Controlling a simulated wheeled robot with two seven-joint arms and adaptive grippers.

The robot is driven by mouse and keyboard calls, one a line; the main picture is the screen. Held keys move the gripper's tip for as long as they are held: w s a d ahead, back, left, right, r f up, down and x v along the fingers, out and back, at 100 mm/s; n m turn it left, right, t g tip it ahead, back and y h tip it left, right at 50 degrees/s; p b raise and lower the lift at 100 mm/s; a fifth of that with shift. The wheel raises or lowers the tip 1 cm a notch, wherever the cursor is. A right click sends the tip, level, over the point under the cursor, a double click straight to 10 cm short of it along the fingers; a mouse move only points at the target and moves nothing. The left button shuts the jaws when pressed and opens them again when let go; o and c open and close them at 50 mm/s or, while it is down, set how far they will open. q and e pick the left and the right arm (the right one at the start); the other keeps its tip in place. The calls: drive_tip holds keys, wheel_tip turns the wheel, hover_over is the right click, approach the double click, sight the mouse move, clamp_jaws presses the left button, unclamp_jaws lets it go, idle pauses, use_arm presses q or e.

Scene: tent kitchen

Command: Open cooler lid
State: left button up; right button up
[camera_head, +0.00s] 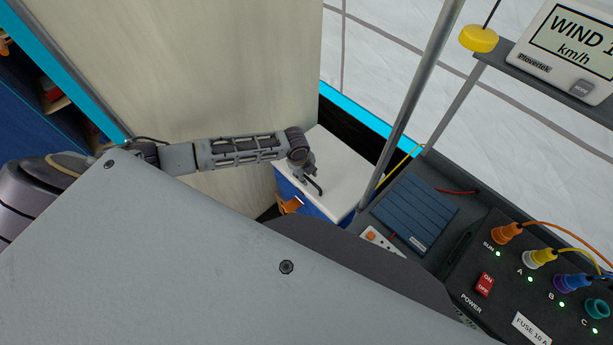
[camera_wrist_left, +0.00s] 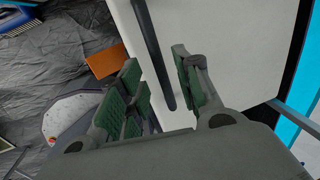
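The cooler has a white lid (camera_head: 345,168) over a blue body (camera_head: 322,205), in the middle of the head view. The lid looks shut. An orange piece (camera_head: 290,205) shows at the cooler's near left edge. My left gripper (camera_head: 308,181) is over the lid's left edge. In the left wrist view its green-padded fingers (camera_wrist_left: 157,88) are apart, with the white lid (camera_wrist_left: 240,50) filling the right side. A dark bar (camera_wrist_left: 150,50) runs between the fingers; I cannot tell if they touch it. An orange piece (camera_wrist_left: 107,61) shows here too. My right gripper is not in view.
A pale panel (camera_head: 220,70) stands behind my left arm. A grey pole (camera_head: 410,105) rises right of the cooler. A power box with plugs and switches (camera_head: 530,285) and a blue solar panel (camera_head: 415,215) lie to the right. Dark floor (camera_wrist_left: 60,60) shows left in the wrist view.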

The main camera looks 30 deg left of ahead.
use_arm(q)
drive_tip(key=shift+f, duration=0.4)
drive_tip(key=shift+w+f, duration=0.1)
drive_tip(key=shift+f, duration=0.2)
drive_tip(key=c, duration=0.7)
clamp_jaws()
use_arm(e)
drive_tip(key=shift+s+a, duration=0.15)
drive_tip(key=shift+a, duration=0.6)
